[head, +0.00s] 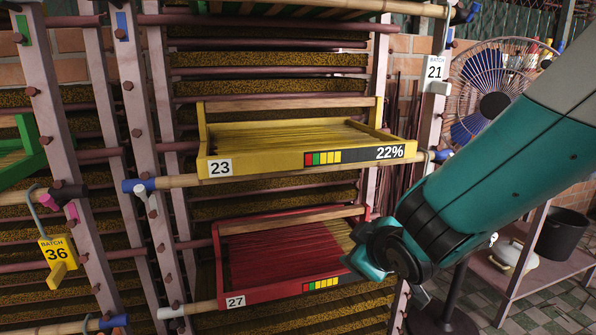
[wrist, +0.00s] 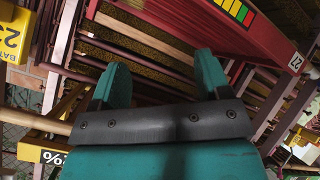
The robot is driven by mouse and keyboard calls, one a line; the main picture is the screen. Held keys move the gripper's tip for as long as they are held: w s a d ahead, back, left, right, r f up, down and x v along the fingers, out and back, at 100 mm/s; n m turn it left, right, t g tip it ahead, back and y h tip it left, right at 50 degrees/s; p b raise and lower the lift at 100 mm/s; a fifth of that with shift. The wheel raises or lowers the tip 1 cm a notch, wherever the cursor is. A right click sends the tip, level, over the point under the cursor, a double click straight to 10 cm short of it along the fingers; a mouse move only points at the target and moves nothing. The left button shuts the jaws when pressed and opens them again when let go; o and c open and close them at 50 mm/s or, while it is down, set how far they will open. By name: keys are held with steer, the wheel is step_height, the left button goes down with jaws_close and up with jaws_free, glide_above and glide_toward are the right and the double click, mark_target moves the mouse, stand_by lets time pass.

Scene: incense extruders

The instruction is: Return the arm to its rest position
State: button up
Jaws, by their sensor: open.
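My teal arm (head: 490,170) reaches in from the right in the head view, its wrist bent down in front of the right end of the red tray (head: 262,294). In the wrist view my gripper (wrist: 160,75) has its two teal fingers spread apart, with nothing between them. In that view the red tray (wrist: 205,32) lies beyond the fingers, at the top.
The yellow tray 23 (head: 280,160), marked 22%, sits on the rack above the red tray 27, close to my arm. A rack post (head: 433,100) with a batch 21 tag, a blue fan (head: 492,92) and a low shelf with a black pot (head: 562,235) stand at right.

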steer(key=s+d+r+m+g+y, duration=0.15)
steer(key=s+g, duration=0.25)
steer(key=s, duration=0.5)
steer(key=s+d+r+m+g, duration=0.1)
steer(key=s+r+g, duration=0.2)
steer(key=s, duration=0.6)
steer(key=s+d+r+m+g, duration=0.1)
steer(key=s+r+g, duration=0.25)
steer(key=s, duration=0.55)
step_height(320, 180, up, 17)
steer(key=p, duration=1.8)
steer(key=shift+w+a+f, duration=0.2)
steer(key=shift+w+a, duration=0.05)
steer(key=shift+w, duration=0.1)
steer(key=shift+a, duration=0.15)
